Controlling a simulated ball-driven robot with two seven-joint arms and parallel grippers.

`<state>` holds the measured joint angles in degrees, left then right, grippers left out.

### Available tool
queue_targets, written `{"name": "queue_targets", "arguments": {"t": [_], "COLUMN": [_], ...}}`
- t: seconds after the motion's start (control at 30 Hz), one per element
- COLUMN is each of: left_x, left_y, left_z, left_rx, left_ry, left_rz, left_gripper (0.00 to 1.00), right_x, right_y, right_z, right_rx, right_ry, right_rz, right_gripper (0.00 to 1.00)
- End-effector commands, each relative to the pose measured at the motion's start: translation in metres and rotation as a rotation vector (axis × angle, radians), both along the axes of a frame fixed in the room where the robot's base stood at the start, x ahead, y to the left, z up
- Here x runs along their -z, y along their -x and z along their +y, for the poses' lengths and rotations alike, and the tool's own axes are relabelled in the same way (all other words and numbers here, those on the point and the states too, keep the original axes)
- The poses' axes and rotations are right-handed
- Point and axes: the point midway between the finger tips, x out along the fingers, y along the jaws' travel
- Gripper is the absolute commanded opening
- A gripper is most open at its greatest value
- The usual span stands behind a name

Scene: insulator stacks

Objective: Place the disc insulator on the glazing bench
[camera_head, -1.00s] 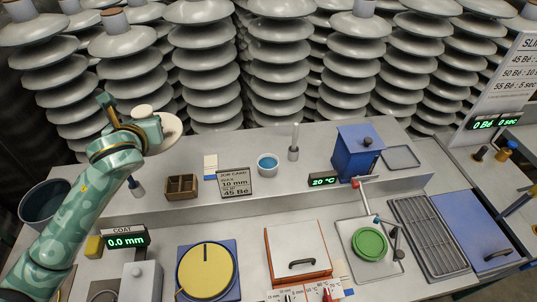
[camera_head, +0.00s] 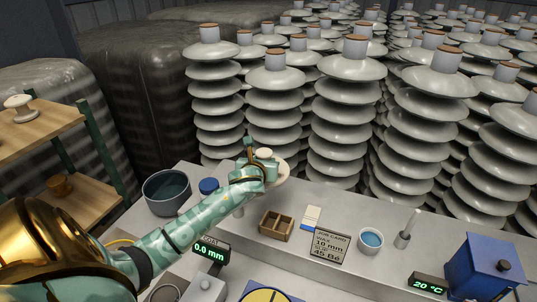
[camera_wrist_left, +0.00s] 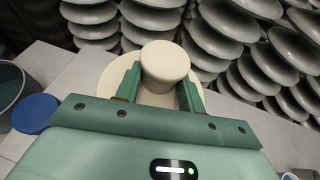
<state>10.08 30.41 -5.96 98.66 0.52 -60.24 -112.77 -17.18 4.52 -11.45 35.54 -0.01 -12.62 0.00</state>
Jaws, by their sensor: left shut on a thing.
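The disc insulator (camera_head: 283,172) is a cream disc with a round knob on top. My left gripper (camera_head: 265,163) is shut on it and holds it over the back left of the bench (camera_head: 306,192). In the left wrist view the insulator's knob (camera_wrist_left: 165,63) sits between the two green fingers of the left gripper (camera_wrist_left: 158,90), with the wide cream disc beyond. Part of the disc is hidden behind the gripper. My right gripper is not in view.
A dark bucket (camera_head: 167,190) and a blue-lidded jar (camera_head: 208,186) stand left of the gripper. A wooden box (camera_head: 276,225), job card (camera_head: 330,244), blue-filled bowl (camera_head: 370,240) and blue box (camera_head: 485,265) line the ledge. Tall insulator stacks (camera_head: 350,120) stand behind. A wooden shelf (camera_head: 35,135) is far left.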

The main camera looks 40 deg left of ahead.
Motion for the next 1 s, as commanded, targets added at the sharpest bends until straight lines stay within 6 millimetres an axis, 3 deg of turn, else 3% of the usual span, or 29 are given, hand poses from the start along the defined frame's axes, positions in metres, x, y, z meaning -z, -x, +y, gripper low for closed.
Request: {"name": "queue_targets", "arguments": {"t": [0.03,0.2,0.43,0.7,1.0], "left_x": [0.016,0.047,0.063,0.105,0.108], "left_y": [-0.001,-0.001,-0.001,-0.001,-0.001], "left_z": [0.000,0.000,0.000,0.000,0.000], "left_rx": [-0.002,0.001,0.000,0.001,0.002], "left_ry": [0.000,-0.002,-0.004,-0.002,-0.004], "left_rz": [-0.002,-0.006,-0.007,-0.006,-0.008], "left_gripper": [0.00,0.00,0.00,0.00,0.00], "right_x": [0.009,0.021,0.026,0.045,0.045], "right_y": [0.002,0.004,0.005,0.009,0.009], "right_z": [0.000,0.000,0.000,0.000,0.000], "right_rx": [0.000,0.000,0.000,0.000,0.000], "right_ry": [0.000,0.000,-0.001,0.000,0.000], "right_rz": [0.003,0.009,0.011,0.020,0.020], "right_gripper": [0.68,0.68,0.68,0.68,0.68]}}
